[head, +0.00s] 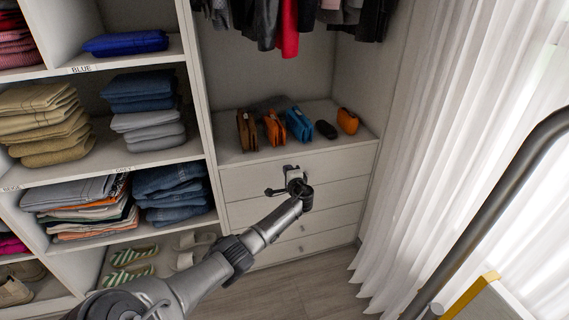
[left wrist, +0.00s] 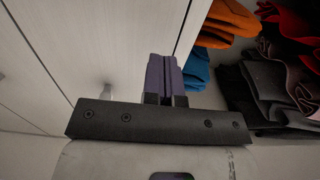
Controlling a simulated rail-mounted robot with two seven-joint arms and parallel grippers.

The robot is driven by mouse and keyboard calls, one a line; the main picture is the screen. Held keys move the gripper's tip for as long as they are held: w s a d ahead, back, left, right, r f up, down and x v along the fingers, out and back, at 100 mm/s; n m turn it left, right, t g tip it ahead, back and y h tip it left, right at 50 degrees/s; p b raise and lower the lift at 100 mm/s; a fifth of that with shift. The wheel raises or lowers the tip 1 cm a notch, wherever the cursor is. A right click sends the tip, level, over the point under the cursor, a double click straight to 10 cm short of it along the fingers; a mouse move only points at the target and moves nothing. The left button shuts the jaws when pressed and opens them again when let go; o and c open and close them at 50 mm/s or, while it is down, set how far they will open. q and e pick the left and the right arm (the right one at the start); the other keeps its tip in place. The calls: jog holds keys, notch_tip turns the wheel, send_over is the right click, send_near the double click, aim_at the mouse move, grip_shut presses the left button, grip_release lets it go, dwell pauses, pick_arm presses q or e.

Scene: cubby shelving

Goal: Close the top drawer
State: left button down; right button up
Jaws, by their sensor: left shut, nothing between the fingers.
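The top drawer (head: 245,181) is the upper pale drawer front in the cabinet, just below the shelf with small bags. In the head view it looks nearly flush, but I cannot tell whether a small gap remains. My left gripper (head: 292,180) is in front of it, near its middle, and partly hides the front. In the left wrist view the fingers (left wrist: 165,78) are shut and empty beside a pale panel (left wrist: 95,40). A small knob (left wrist: 107,91) shows left of the fingers. I cannot tell whether the fingers touch the drawer. My right gripper is not in view.
Several small bags, one orange (head: 347,121), stand on the shelf above. Lower drawers (head: 325,222) are below. Cubbies of folded clothes (head: 176,182) are on the left. A white curtain (head: 425,150) and a dark curved bar (head: 492,205) are on the right. Floor (head: 300,279) lies clear ahead.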

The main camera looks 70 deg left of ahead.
pick_arm(q)
jog(key=s+d+p, duration=0.1)
jog(key=d+p, duration=0.3)
jog(key=d, duration=0.7)
jog(key=shift+f, duration=0.2)
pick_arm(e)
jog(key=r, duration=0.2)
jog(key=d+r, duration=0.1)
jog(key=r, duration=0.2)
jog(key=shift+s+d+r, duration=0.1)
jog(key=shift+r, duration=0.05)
pick_arm(q)
jog(key=shift+s, duration=0.15)
